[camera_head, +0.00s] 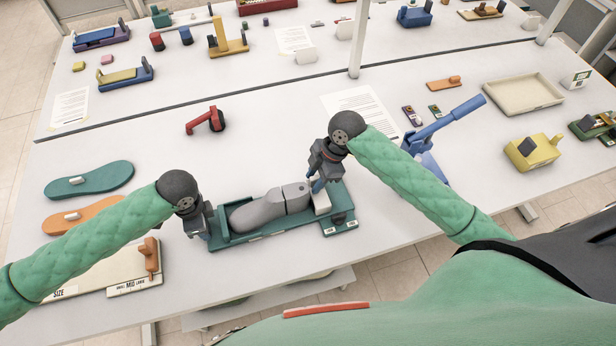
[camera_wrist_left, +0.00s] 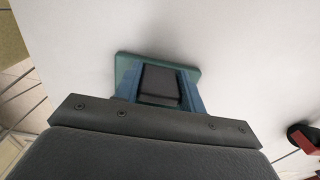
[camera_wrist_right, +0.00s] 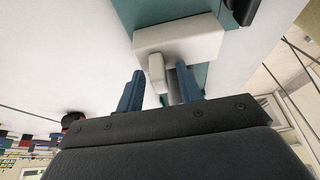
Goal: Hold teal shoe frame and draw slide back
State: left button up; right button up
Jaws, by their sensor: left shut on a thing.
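The teal shoe frame (camera_head: 339,212) lies on the table close to me in the head view, with a grey shoe form (camera_head: 262,211) along it. A white slide block (camera_head: 321,202) sits at its right part. My left gripper (camera_head: 207,234) is at the frame's left end. In the left wrist view its blue fingers (camera_wrist_left: 159,88) are shut on the frame's dark grip block (camera_wrist_left: 160,84). My right gripper (camera_head: 317,185) is over the slide. In the right wrist view its fingers (camera_wrist_right: 160,88) stand apart with the slide's white knob (camera_wrist_right: 157,72) between them; contact is unclear.
A blue lever device (camera_head: 432,135) stands to the right. Green (camera_head: 90,180) and orange (camera_head: 80,216) soles and a size board (camera_head: 107,274) lie to the left. A red clamp-like tool (camera_head: 206,121) and a paper (camera_head: 362,113) lie beyond the frame. The table's near edge runs close below.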

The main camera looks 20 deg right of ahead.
grip_shut()
jog(key=shift+d, duration=0.1)
jog(key=shift+d, duration=1.75)
grip_release()
jog(key=shift+r, duration=0.1)
